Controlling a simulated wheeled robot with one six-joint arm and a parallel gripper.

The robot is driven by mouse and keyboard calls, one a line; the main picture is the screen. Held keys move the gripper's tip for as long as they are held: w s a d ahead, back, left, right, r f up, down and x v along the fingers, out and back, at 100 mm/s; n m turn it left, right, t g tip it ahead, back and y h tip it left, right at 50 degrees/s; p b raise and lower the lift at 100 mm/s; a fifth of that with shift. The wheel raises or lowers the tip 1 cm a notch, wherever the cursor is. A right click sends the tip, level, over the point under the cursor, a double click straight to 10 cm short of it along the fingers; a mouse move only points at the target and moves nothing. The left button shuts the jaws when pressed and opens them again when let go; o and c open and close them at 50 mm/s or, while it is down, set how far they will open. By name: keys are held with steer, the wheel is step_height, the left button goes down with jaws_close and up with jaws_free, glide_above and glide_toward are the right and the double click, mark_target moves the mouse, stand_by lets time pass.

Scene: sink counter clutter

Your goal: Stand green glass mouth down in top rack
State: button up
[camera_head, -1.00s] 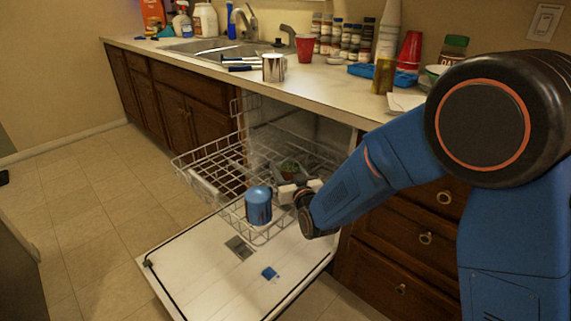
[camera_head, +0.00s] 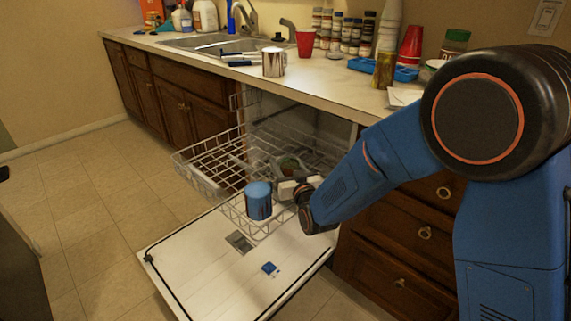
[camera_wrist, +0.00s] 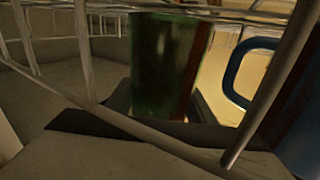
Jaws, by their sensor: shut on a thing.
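The green glass (camera_wrist: 165,65) stands roughly upright in the wrist view, dark green and see-through, behind a rack wire. My gripper (camera_wrist: 160,112) is shut on its lower part in that view, with dark fingers at either side. In the head view my gripper (camera_head: 290,186) is low at the front right of the pulled-out top rack (camera_head: 205,172). A small greenish shape shows just beyond it, too small to make out. Which end of the glass is the mouth, and whether it touches the rack, I cannot tell.
A blue mug (camera_head: 258,202) stands in the rack's front, left of my gripper; its handle (camera_wrist: 232,75) is close right of the glass in the wrist view. The open dishwasher door (camera_head: 215,275) lies below. The rack's left side looks empty.

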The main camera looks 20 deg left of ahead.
steer(key=shift+f, duration=0.4)
steer(key=o, duration=1.3)
steer(key=shift+s+d, duration=0.1)
